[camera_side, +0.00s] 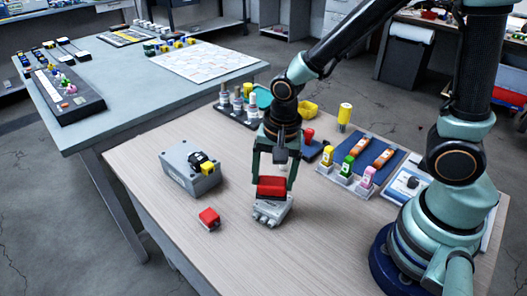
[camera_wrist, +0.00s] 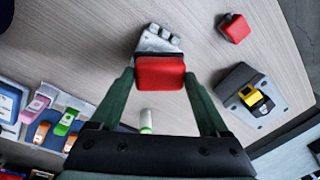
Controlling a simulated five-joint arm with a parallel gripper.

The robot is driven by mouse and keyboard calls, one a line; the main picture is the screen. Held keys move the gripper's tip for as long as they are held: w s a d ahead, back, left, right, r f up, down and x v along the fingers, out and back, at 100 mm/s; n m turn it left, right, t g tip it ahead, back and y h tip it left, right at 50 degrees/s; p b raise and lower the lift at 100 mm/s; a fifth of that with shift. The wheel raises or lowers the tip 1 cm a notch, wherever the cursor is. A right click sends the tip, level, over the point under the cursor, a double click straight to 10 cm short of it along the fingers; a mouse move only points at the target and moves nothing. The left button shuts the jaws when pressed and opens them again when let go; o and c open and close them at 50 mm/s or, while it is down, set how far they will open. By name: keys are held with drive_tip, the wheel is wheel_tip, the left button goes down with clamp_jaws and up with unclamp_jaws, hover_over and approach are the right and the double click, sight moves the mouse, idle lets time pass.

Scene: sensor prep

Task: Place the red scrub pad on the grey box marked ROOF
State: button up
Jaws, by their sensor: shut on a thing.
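My gripper (camera_side: 273,180) is shut on a red scrub pad (camera_side: 271,186). In the wrist view the pad (camera_wrist: 160,72) sits between the two green fingers (camera_wrist: 159,80). A small grey box (camera_side: 271,209) with several stubs along its front is directly below the pad; part of it also shows behind the pad in the wrist view (camera_wrist: 158,40). I cannot tell whether the pad touches this box. A larger grey box (camera_side: 188,172) with a black and yellow part on top stands to the left. No ROOF marking is readable on either box.
A small red block (camera_side: 209,218) lies on the wooden table (camera_side: 225,255) at the front left. Coloured bottles (camera_side: 347,168) and a blue tray (camera_side: 388,140) with orange tools are at the right. A rack of vials (camera_side: 237,105) stands behind my gripper. The table's front is clear.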

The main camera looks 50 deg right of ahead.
sight(279, 183)
drive_tip(key=shift+f, duration=1.35)
drive_tip(key=o, duration=1.5)
drive_tip(key=shift+f, duration=0.1)
wheel_tip(279, 183, up, 12)
drive_tip(key=s, duration=0.1)
drive_tip(key=s+d+r+n+t, duration=0.1)
drive_tip(key=d+r+n+t, duration=0.3)
drive_tip(key=d+r+n, duration=0.3)
drive_tip(key=shift+s+d+n, duration=0.2)
drive_tip(key=shift+d+n, duration=0.7)
drive_tip(key=shift+n, duration=1.2)
